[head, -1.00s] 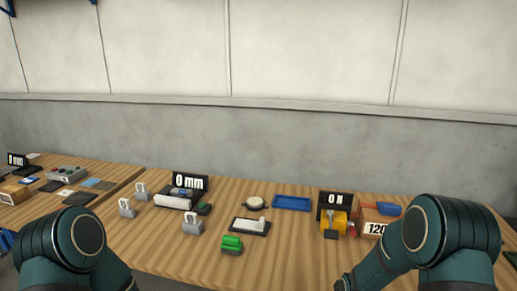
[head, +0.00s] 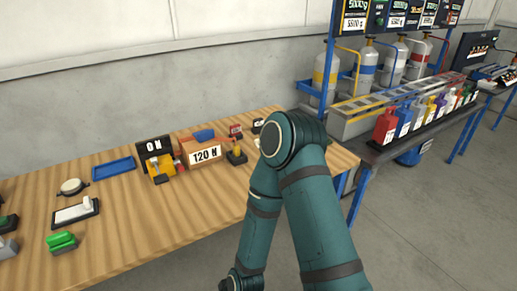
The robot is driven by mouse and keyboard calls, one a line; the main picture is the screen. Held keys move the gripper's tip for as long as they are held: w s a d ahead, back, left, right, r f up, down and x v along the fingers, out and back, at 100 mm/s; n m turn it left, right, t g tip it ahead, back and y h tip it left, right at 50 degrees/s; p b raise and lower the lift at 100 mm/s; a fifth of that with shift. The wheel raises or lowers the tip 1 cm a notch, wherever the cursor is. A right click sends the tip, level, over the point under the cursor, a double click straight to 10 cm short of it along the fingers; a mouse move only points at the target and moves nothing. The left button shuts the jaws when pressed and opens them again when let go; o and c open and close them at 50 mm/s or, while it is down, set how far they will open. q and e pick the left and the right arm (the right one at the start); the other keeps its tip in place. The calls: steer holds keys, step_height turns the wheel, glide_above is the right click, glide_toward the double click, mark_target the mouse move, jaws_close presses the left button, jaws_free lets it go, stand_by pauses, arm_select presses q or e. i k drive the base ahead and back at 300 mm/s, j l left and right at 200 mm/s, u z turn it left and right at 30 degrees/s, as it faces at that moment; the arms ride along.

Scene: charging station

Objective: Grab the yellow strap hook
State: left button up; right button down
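I cannot tell for sure which thing is the strap hook. A gas cylinder (head: 325,79) in the rack at the upper right has a yellow band, and a thin yellow bent bar (head: 350,50) stands out beside it. On the wooden table, a yellow block-like device (head: 160,169) sits in front of a black "0 N" sign. My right arm crosses the middle of the head view with its elbow up, and its lower end runs to the bottom edge. Neither gripper shows.
Grey floor (head: 440,220) is open at the lower right.

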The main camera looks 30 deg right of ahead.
mark_target(236, 154)
steer(key=z, duration=0.85)
